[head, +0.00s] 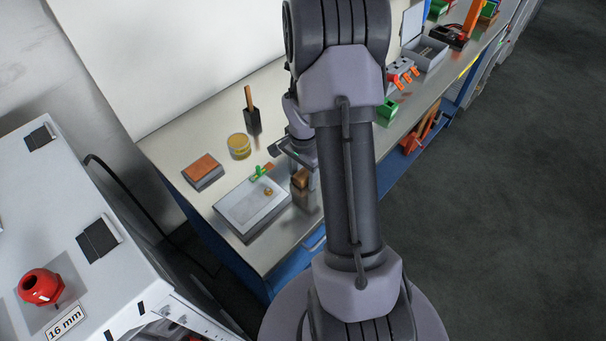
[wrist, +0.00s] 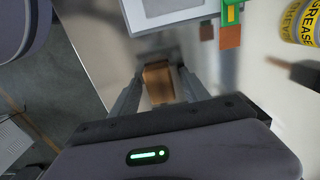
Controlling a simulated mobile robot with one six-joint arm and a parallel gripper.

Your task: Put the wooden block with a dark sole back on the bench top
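The wooden block (head: 299,179) is brown and is at the front part of the bench top (head: 172,142) in the head view. In the wrist view the block (wrist: 158,84) is between the two fingers of my gripper (wrist: 160,82), with no clear gap on either side. My gripper (head: 302,184) points down and looks shut on it. The fingers hide part of the block, and I cannot make out its dark sole. I cannot tell whether the block touches the bench top or is just above it.
A grey plate (head: 240,212) with a green-handled tool (head: 262,172) is left of the block. The bench's front edge is close to my gripper.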

